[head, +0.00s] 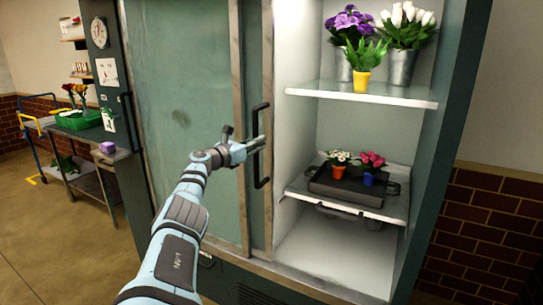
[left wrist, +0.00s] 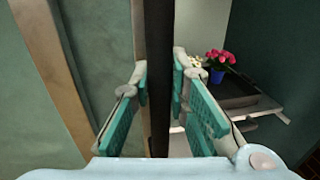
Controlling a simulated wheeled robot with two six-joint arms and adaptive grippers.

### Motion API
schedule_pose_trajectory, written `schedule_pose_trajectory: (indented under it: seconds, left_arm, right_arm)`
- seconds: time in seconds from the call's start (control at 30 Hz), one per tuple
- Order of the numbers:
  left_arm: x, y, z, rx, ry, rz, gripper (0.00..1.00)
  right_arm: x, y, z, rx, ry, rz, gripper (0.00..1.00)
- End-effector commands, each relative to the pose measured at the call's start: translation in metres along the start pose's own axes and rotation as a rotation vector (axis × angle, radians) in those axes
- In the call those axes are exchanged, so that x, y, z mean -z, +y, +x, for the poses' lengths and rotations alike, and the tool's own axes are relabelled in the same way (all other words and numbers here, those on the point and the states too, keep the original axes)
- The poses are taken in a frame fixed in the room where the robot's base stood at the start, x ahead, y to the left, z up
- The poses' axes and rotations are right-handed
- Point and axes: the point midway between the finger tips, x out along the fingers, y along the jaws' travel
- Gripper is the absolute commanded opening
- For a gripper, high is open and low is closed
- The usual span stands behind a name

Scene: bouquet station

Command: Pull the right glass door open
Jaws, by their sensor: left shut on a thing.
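The right glass door (head: 256,215) of the tall green cabinet stands slid to the left, largely overlapping the left pane. The right bay is uncovered. Its black vertical handle (head: 260,178) is on the door's right-hand frame. My left gripper (head: 256,143) is shut on the upper part of this handle. In the left wrist view the handle (left wrist: 158,60) runs upright between the teal finger pads of my left gripper (left wrist: 160,85). My right gripper is in neither view.
The open bay holds a purple bouquet (head: 350,22) and white tulips (head: 408,25) on the upper shelf (head: 385,97). A dark tray (head: 345,190) with two small potted flowers sits on the lower shelf. A side table (head: 85,150) stands at left.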

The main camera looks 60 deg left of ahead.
Motion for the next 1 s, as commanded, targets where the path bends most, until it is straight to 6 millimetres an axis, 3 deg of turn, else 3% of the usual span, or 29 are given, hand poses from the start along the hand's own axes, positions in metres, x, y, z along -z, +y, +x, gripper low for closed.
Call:
schedule_pose_trajectory:
  seconds: [0.33, 0.37, 0.5, 0.83, 1.0]
  left_arm:
    - [-0.002, 0.006, -0.004, -0.01, -0.001, -0.001, 0.0]
    - [-0.002, 0.006, -0.004, -0.01, 0.0, -0.001, 0.17]
    - [-0.001, 0.005, -0.003, -0.007, 0.001, -0.001, 0.36]
    - [-0.005, 0.002, -0.001, -0.002, 0.0, -0.002, 0.36]
    - [-0.038, 0.003, -0.002, -0.003, -0.007, -0.002, 0.36]
  right_arm:
    - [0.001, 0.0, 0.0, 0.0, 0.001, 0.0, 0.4]
    - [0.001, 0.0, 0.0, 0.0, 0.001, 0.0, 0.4]
    - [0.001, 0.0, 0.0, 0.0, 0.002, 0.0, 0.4]
    - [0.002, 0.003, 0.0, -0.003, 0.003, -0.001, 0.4]
    - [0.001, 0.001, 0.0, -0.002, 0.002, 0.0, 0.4]
